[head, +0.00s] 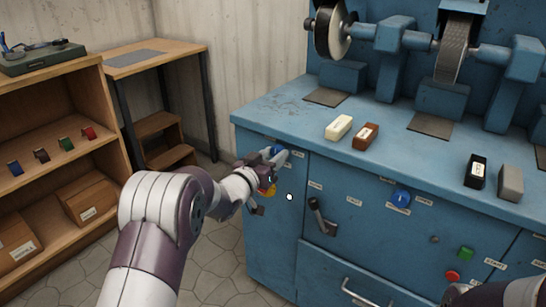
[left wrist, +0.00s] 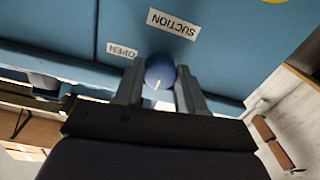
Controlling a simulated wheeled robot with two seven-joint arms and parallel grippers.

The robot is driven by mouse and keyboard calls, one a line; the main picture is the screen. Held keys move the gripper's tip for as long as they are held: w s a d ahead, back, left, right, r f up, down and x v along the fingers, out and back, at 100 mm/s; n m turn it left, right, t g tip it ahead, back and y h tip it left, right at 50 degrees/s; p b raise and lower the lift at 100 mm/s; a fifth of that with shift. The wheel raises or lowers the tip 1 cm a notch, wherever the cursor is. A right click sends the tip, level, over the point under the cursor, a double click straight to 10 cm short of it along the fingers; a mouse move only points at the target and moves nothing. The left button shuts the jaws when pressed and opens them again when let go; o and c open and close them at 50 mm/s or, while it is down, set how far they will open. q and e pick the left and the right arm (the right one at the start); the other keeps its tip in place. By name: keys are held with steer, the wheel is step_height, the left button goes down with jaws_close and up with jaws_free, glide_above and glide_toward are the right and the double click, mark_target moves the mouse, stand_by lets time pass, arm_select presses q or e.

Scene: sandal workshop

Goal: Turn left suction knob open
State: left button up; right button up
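The left suction knob (head: 279,149) is a round blue knob on the front of the blue cabinet, near its left corner. In the left wrist view the knob (left wrist: 160,70) sits between the two fingers of my left gripper (left wrist: 160,84), which lie close against its sides. A white pointer mark shows on the knob. A SUCTION label (left wrist: 174,22) and an OPEN label (left wrist: 122,51) are beside it. My left gripper also shows in the head view (head: 271,158). My right gripper (head: 455,292) is partly in view at the lower right; its fingers are unclear.
A second blue knob (head: 401,197) is farther right on the panel. A dark lever (head: 321,216), a green button (head: 466,253) and a red button (head: 453,276) stick out from the front. Blocks and grinding wheels stand on the bench top (head: 290,110). A wooden shelf (head: 60,135) stands left.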

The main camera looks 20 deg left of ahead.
arm_select(q)
steer(key=shift+m, duration=0.3)
steer(key=shift+a+f+m+h+b, duration=0.1)
steer(key=shift+m+h+b, duration=0.2)
steer(key=shift+m+b, duration=7.1)
steer(key=m+p, duration=0.2)
steer(key=m, duration=0.1)
steer(key=shift+p, duration=0.35)
steer(key=o, duration=1.1)
steer(key=shift+c, duration=0.2)
